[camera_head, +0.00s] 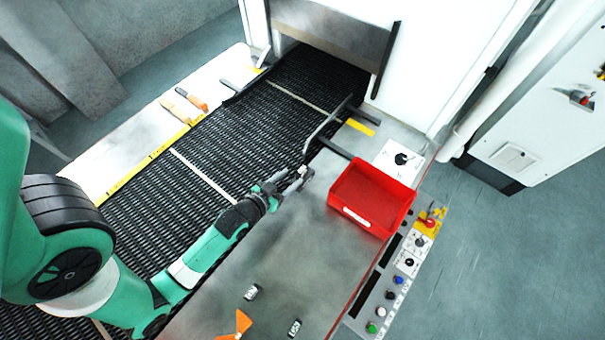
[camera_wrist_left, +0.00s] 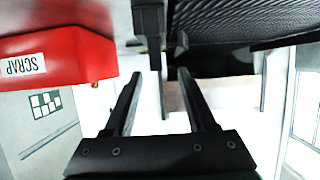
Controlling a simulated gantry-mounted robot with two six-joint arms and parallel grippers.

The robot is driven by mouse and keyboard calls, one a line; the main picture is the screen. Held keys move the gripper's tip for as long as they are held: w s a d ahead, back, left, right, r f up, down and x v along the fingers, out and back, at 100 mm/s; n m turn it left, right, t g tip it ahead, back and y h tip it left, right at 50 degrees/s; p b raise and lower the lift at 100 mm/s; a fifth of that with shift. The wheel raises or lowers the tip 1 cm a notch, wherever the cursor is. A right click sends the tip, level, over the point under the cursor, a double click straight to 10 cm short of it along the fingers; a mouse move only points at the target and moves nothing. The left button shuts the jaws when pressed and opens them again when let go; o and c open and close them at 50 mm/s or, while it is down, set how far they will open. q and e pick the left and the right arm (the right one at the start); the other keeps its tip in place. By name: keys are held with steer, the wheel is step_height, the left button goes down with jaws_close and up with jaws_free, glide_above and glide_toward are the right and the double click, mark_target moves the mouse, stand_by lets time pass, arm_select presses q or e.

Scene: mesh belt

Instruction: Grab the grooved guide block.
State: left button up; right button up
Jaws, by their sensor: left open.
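My left gripper (camera_head: 290,182) reaches over the grey table beside the belt, left of the red bin. In the left wrist view its two dark fingers (camera_wrist_left: 160,74) are spread apart with nothing held between them. A dark grey block-like piece (camera_wrist_left: 150,22) with a narrower stem shows just beyond the fingertips; it may be the grooved guide block, but I cannot make out a groove. In the head view the fingertips and small grey shapes there blend together, so I cannot tell whether they touch. My right gripper is not in view.
The red bin (camera_head: 344,211) stands close right of the gripper; its SCRAP label shows in the wrist view. A curved rail (camera_head: 324,122) rises beyond the gripper along the mesh belt (camera_head: 150,216). Small parts (camera_head: 252,292) and an orange piece (camera_head: 237,325) lie nearer on the table.

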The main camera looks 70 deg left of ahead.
mark_target(307, 166)
arm_select(q)
steer(key=x, duration=0.3)
steer(key=b+x, duration=0.1)
steer(key=x, duration=0.5)
steer(key=shift+w+d, duration=0.1)
steer(key=shift+w, duration=0.3)
jaws_close()
